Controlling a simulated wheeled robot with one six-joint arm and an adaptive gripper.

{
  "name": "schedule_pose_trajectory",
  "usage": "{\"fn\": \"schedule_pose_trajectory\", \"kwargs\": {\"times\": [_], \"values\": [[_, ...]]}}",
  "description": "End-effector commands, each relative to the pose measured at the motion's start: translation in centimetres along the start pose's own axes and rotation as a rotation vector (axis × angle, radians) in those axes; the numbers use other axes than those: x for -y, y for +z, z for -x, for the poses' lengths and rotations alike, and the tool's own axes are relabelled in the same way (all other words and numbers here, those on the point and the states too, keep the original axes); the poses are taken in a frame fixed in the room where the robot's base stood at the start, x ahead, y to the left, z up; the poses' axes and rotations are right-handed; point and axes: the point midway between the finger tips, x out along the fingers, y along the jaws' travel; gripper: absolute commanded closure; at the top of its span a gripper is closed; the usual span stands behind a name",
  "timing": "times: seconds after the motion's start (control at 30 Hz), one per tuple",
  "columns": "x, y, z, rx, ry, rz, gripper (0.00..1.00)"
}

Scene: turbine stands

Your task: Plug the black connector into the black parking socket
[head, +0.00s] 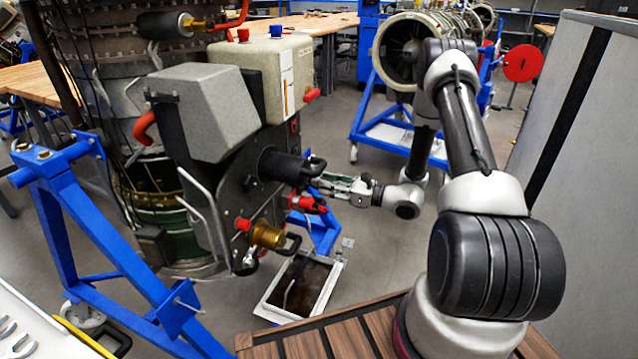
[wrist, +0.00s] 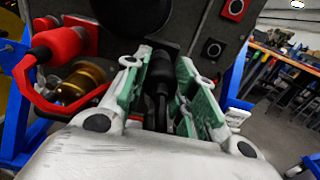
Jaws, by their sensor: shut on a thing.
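My gripper (head: 322,184) reaches from the right to the front of the grey engine-side unit. In the wrist view its green-padded fingers (wrist: 164,82) are closed on the black connector (wrist: 158,76). The connector's far end points at the dark panel; I cannot tell whether it touches or sits in anything there.
A red connector with a loop handle (wrist: 62,46) and a brass fitting (wrist: 84,82) are left of my gripper. A large black cylinder (head: 285,167) juts out just above it. A tray (head: 322,292) lies below.

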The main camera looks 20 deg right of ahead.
Motion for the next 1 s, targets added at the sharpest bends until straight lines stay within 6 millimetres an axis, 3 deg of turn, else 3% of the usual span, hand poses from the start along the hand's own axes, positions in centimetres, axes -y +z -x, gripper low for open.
{"fn": "schedule_pose_trajectory", "kwargs": {"times": [0.27,0.63,1.0], "values": [[0.0,0.0,0.6,0.0,-0.001,0.0,1.0],[0.0,0.0,2.9,0.0,-0.001,0.0,1.0],[0.0,0.0,3.3,0.0,-0.001,0.0,1.0]]}}
